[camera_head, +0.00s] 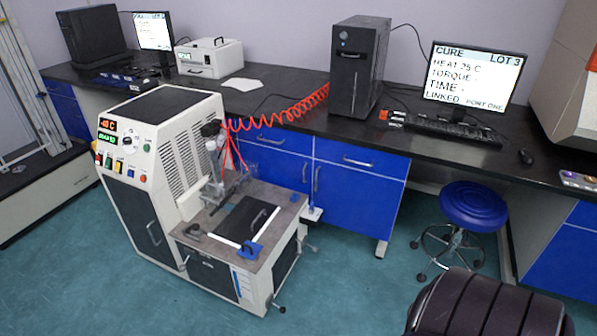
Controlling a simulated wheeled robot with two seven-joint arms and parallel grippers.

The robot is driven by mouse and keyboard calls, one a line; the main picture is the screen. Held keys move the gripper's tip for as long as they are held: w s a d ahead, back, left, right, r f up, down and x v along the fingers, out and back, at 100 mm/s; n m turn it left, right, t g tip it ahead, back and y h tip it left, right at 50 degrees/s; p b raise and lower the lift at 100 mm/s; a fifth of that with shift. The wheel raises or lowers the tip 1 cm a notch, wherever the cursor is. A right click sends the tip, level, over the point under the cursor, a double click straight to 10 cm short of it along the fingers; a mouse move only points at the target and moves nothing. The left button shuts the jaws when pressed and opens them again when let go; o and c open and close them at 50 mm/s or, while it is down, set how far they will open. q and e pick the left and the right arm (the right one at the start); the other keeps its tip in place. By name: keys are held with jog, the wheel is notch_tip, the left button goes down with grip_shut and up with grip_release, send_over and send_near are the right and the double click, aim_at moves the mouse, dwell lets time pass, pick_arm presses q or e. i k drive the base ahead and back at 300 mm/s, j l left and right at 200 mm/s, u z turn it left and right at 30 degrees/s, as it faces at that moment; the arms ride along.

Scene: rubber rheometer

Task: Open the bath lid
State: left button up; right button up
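The cream and black bath machine (165,150) stands on the floor left of centre, with a control panel of red and green displays on its upper front. Its lower part has a grey-brown top (279,197). A flat black bath lid (236,217) with a bar handle (258,220) lies in that top and looks closed. A white strip and a small blue part (249,250) are at the lid's near edge. A clamp-like metal fixture (215,170) rises behind the lid. Neither of my grippers is in view.
A black bench with blue cabinets (355,195) runs behind the machine, holding monitors, a computer tower (357,65) and a white box instrument (208,57). A red coiled hose (285,115) reaches the machine. A blue stool (472,205) stands right. Floor before the machine is clear.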

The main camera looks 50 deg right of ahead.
aim_at(244, 223)
jog(key=z, duration=1.05)
